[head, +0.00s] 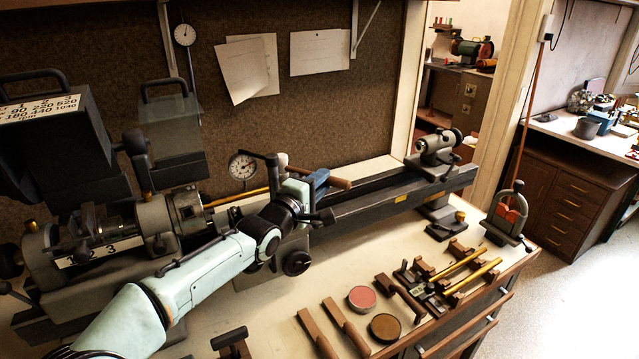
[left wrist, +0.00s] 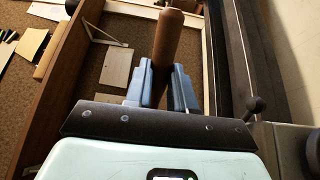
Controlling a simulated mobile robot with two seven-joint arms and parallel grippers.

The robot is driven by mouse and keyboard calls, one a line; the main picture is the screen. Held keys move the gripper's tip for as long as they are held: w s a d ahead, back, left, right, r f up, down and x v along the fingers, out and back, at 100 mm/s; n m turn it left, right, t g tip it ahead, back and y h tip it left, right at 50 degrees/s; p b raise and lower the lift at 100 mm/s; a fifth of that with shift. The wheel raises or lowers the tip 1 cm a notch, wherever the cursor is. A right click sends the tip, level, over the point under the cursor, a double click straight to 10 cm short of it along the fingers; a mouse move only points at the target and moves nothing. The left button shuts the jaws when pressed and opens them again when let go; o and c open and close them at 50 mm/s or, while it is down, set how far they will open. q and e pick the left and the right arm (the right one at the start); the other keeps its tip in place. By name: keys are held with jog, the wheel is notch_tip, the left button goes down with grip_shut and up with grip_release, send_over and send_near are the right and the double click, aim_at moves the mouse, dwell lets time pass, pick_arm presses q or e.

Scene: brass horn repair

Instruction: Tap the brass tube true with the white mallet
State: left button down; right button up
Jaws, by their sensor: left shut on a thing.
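The brass tube (head: 238,196) is held in the lathe chuck (head: 187,212) and runs to the right behind my left gripper. My left gripper (head: 318,182) is above the lathe bed, its blue fingers shut on a brown wooden handle (head: 340,182). In the left wrist view, the handle (left wrist: 168,48) stands between the blue fingers (left wrist: 160,82). A small white end (head: 282,160) shows just beyond my wrist and appears to be the white mallet's head. I cannot tell whether it touches the tube. The tube's right end is hidden. My right gripper is not in view.
A dial gauge (head: 242,166) stands behind the tube. The lathe bed (head: 390,195) runs right to the tailstock (head: 437,150). On the bench front lie wooden-handled tools (head: 345,325), two round tins (head: 386,327) and a wooden rack with brass rods (head: 470,275).

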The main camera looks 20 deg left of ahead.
aim_at(348, 186)
pick_arm(q)
jog(key=d+r+p, duration=0.1)
jog(key=d, duration=0.1)
jog(key=d+r+p, duration=0.1)
jog(key=d, duration=0.1)
jog(key=d+r, duration=0.2)
jog(key=shift+w+d+r+p, duration=0.1)
jog(key=shift+w+d+p, duration=0.1)
jog(key=shift+p, duration=0.2)
jog(key=shift+w+d+p, duration=0.1)
jog(key=shift+d+p, duration=0.2)
jog(key=shift+p, duration=0.25)
dwell(0.5)
dwell(1.6)
